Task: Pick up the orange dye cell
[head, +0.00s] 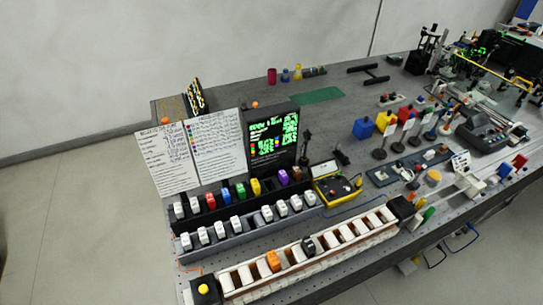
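A small orange block (273,261), which looks like the orange dye cell, sits in the long front rack (322,261) among white slots. A dark cell (308,245) sits farther right in the same rack. A brown-orange cell (295,174) stands at the right end of the back black rack, beside a purple one (283,177). Neither of my grippers is in view.
A middle grey rack (250,232) holds several white-topped cells. Two written sheets (190,150) and a dark screen (272,138) stand behind the racks. A yellow-edged device (336,188) is to their right. Optics crowd the right side.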

